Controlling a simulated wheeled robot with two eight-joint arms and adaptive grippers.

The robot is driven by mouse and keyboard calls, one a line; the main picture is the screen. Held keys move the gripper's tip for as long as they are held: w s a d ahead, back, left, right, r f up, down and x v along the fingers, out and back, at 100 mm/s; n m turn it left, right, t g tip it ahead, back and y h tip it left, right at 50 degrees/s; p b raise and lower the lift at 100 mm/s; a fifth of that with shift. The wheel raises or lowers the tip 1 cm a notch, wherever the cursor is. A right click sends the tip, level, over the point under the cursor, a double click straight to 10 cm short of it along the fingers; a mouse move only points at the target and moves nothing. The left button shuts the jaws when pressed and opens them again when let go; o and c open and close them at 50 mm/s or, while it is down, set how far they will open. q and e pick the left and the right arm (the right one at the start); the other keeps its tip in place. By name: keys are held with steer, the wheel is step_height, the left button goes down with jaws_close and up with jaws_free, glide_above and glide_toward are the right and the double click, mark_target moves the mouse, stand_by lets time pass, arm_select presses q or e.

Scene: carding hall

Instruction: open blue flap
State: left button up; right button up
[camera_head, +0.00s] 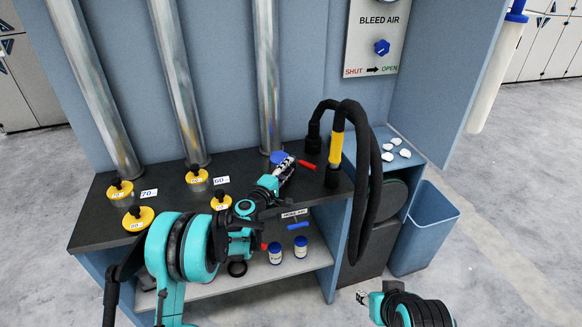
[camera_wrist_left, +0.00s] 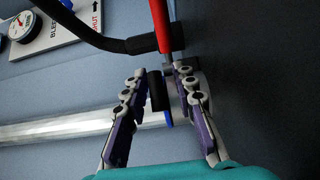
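The blue flap (camera_head: 278,157) is a small blue disc at the foot of the rightmost metal tube, partly hidden by my left gripper (camera_head: 290,166). In the left wrist view only a thin blue edge (camera_wrist_left: 169,117) shows, behind a black knob (camera_wrist_left: 155,91). My left gripper (camera_wrist_left: 158,82) is open there, its two purple-backed fingers apart on either side of the knob. The right-hand finger overlaps a grey round part; I cannot tell whether it touches. My right gripper (camera_head: 364,297) is low at the bottom right, away from the bench; its fingers are too small to read.
A red handle (camera_head: 307,165) lies just right of my left gripper, with a black hose (camera_head: 367,190) beyond. Yellow discs (camera_head: 197,177) with black knobs stand on the dark bench (camera_head: 95,222) at left. Blue-lidded jars (camera_head: 275,256) stand on the shelf below. A blue bin (camera_head: 423,232) is at right.

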arm_select(q)
steer(key=shift+x, duration=1.25)
jaws_close()
steer(key=shift+r, duration=0.1)
